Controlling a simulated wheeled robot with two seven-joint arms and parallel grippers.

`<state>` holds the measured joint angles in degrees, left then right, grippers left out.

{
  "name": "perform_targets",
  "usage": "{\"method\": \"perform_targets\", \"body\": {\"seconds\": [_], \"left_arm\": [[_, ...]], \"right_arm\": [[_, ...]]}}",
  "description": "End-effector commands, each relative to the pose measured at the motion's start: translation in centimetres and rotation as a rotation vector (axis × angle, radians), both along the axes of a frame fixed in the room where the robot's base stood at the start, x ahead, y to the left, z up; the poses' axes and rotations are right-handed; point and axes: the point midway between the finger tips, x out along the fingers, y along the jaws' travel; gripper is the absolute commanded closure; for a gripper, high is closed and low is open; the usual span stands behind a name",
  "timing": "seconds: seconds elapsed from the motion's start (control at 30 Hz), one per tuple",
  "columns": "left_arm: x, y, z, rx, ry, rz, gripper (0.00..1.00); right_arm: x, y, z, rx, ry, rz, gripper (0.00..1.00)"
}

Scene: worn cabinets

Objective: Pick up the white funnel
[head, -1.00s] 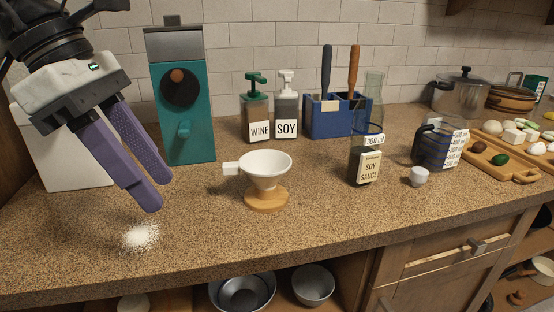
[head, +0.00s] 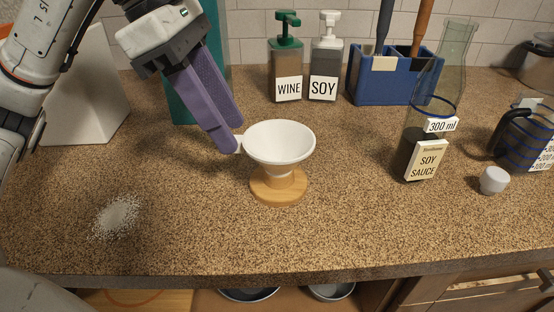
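The white funnel (head: 280,142) sits upright in a round wooden stand (head: 278,188) on the speckled counter. Its short white handle points left, toward my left gripper (head: 232,134). The gripper's two purple fingers come down from the upper left and their tips are right at this handle, partly hiding it. The fingers look apart, and I cannot tell whether they touch the handle. My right gripper is not in view.
A patch of white powder (head: 117,216) lies at the left. Wine (head: 287,60) and soy (head: 323,70) dispensers and a blue utensil holder (head: 388,80) stand behind. The front counter is clear.

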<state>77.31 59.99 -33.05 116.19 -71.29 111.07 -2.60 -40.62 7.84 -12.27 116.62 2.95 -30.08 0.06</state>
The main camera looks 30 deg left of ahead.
Motion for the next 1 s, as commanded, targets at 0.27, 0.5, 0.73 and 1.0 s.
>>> {"method": "perform_targets", "body": {"seconds": [0.27,0.5,0.73,1.0], "left_arm": [[0.6,-1.6,-3.8,0.001,0.004,-0.001,0.62],[0.8,-1.9,-4.2,0.000,0.000,0.000,0.62],[0.8,-1.9,-4.2,0.000,0.001,0.000,0.93],[0.8,-1.9,-4.2,0.000,0.000,0.000,1.00]], "right_arm": [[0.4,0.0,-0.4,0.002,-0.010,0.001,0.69],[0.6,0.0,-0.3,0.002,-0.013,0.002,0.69],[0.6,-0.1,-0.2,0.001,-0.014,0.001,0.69],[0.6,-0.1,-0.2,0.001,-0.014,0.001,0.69]]}}
